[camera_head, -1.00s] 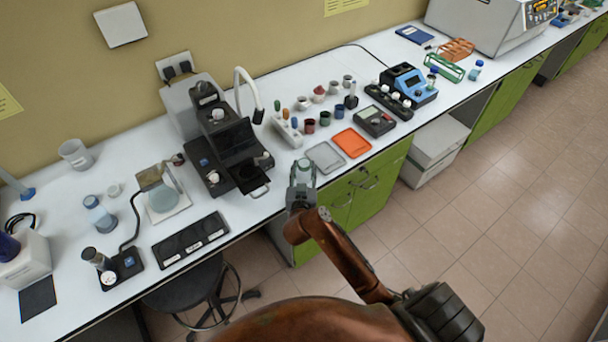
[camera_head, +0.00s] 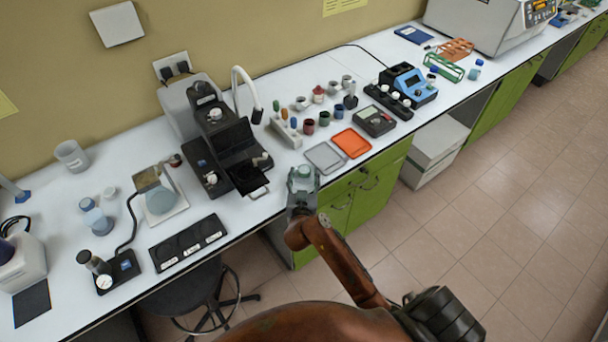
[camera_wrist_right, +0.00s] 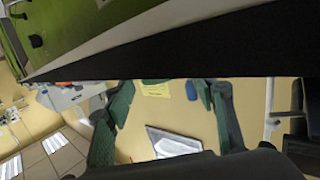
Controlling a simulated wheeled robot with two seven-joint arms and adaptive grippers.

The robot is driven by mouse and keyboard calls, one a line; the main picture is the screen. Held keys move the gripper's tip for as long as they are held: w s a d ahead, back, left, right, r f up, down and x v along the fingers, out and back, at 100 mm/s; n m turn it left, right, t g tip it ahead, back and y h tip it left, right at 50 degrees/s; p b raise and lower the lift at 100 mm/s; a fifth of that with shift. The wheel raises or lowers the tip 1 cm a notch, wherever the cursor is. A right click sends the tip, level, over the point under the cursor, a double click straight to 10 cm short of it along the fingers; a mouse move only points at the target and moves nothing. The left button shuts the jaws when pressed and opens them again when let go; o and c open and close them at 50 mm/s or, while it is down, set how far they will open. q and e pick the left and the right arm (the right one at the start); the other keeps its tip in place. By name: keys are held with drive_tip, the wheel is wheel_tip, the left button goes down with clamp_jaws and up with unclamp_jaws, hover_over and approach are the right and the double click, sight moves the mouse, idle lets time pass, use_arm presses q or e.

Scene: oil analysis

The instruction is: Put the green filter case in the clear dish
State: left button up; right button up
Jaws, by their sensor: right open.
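A small dark green case (camera_head: 325,118) that looks like the green filter case stands upright on the white bench, between a dark red one and a blue one. A flat, pale grey, see-through rectangular dish (camera_head: 325,157) lies near the bench's front edge, left of an orange tray. My right gripper (camera_head: 303,176) is open at the front edge, just in front of and below the clear dish in the picture, away from the green case. In the right wrist view its spread fingers (camera_wrist_right: 168,100) show with no case between them. My left gripper is out of view.
The orange tray (camera_head: 351,143) adjoins the dish. A black microscope-like instrument (camera_head: 228,150) stands to the left. A handheld meter (camera_head: 376,120) and a blue device (camera_head: 407,84) are to the right.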

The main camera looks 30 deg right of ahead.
drive_tip(key=shift+s+a+r, duration=0.15)
drive_tip(key=shift+s, duration=0.1)
drive_tip(key=p+v, duration=0.2)
drive_tip(key=v, duration=0.9)
drive_tip(key=shift+s, duration=0.2)
drive_tip(key=shift+a, duration=0.1)
